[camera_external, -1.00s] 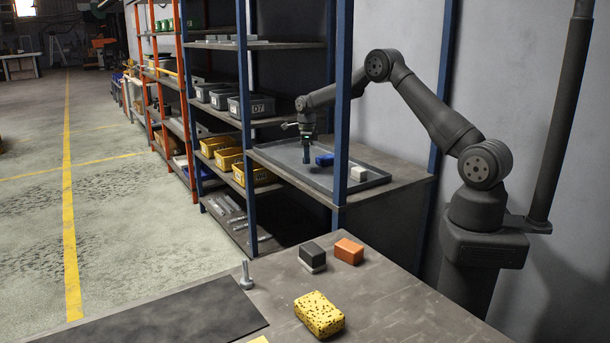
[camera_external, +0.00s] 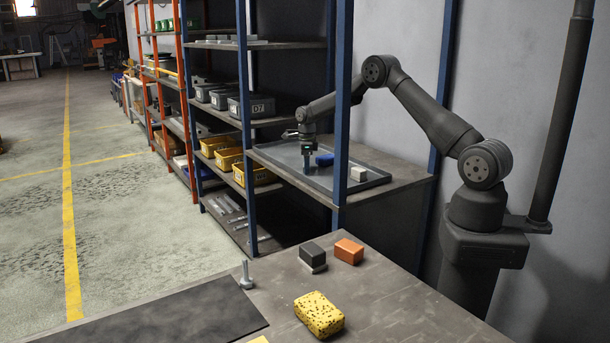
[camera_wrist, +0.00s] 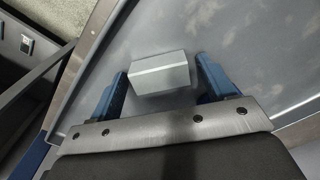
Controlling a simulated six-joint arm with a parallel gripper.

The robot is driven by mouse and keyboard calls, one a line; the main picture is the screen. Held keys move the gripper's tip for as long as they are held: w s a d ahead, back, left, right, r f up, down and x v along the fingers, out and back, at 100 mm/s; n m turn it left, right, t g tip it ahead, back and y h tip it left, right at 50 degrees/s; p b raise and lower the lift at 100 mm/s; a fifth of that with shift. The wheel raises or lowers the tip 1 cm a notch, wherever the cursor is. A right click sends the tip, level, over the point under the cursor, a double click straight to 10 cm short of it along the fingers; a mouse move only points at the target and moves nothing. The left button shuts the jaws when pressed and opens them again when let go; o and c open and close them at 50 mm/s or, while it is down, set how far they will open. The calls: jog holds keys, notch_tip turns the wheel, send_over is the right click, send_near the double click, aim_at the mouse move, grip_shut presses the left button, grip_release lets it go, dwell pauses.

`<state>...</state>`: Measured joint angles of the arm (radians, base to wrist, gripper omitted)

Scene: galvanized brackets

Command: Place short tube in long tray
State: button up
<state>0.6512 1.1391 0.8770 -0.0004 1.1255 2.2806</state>
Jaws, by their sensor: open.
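A short, pale grey metal tube (camera_wrist: 160,72) lies on a grey surface in the wrist view. My gripper (camera_wrist: 163,80) is open, with one blue finger at each end of the tube. The left finger is very close to it; whether either finger touches it I cannot tell. In the external view my gripper (camera_external: 306,170) points down over the left part of the long grey tray (camera_external: 375,184) on the shelf. I cannot make out the tube clearly there.
A dark blue block (camera_external: 324,159) and a whitish block (camera_external: 358,174) sit in the tray to the right of my gripper. A blue shelf post (camera_external: 342,110) stands in front of the tray. A yellow sponge (camera_external: 319,315) and an orange block (camera_external: 348,251) rest on the front table.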

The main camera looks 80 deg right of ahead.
jog(key=shift+r, duration=0.1)
notch_tip(320, 180, up, 12)
dwell(0.5)
jog(key=shift+f, duration=4.05)
